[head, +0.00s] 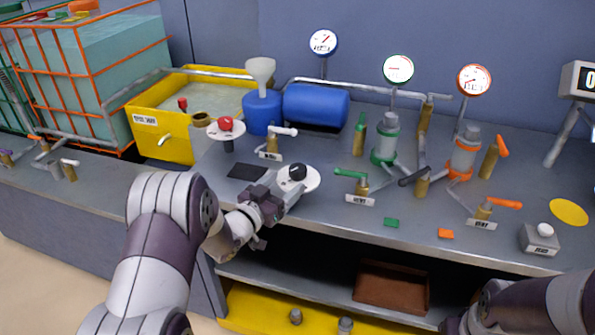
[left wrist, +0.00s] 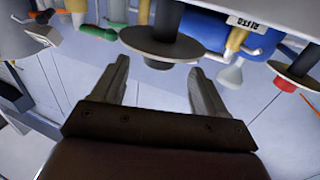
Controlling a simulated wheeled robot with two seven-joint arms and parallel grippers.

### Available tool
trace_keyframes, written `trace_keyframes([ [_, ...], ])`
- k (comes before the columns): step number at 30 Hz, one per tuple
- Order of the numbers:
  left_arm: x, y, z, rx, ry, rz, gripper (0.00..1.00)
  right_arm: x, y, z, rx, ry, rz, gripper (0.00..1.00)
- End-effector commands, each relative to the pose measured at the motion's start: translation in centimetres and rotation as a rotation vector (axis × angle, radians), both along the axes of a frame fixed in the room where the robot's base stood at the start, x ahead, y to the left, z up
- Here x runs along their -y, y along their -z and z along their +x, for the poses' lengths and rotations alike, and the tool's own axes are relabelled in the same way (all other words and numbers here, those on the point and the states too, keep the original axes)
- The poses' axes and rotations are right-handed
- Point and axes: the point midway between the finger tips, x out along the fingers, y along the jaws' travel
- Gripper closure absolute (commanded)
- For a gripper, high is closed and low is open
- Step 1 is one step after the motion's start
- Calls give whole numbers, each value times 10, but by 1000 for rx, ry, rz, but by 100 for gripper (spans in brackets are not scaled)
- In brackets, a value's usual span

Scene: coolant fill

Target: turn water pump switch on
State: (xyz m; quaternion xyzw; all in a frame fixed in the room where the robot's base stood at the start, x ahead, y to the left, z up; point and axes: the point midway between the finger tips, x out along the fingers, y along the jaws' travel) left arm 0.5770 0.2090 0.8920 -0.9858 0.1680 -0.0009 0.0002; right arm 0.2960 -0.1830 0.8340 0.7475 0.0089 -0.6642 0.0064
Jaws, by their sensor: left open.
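A round white disc (head: 311,180) with a black knob (head: 297,171) stands near the front edge of the bench; I cannot read a label naming it the water pump switch. A similar post with a red knob (head: 225,124) on a pale disc stands to its left, farther back. My left gripper (head: 284,192) is at the black-knobbed disc's near left side, partly covering it. In the left wrist view, which looks upside down, the open fingers (left wrist: 160,70) point toward the dark disc (left wrist: 162,44) and its post, with nothing held. My right gripper is out of view.
A blue tank (head: 315,105) with a funnel (head: 260,70) stands behind. Green-handled (head: 350,174) and orange-handled (head: 505,204) valves, pipes and gauges crowd the right. A yellow tub (head: 165,140) is at left. A dark flat patch (head: 246,171) lies beside the disc.

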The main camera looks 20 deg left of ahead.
Motion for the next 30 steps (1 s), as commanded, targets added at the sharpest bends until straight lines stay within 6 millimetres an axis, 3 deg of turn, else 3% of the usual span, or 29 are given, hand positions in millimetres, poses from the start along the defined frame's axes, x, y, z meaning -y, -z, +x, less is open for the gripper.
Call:
trace_keyframes([
  [3,10,1,28,0,1,-1,27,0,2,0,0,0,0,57],
  [9,20,0,56,-1,-1,-1,27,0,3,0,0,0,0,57],
  [19,21,0,61,-1,-3,-1,27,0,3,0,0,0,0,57],
  [24,21,0,61,-2,-3,0,78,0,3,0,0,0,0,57],
  [30,20,-1,62,1,50,0,78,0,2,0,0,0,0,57],
])
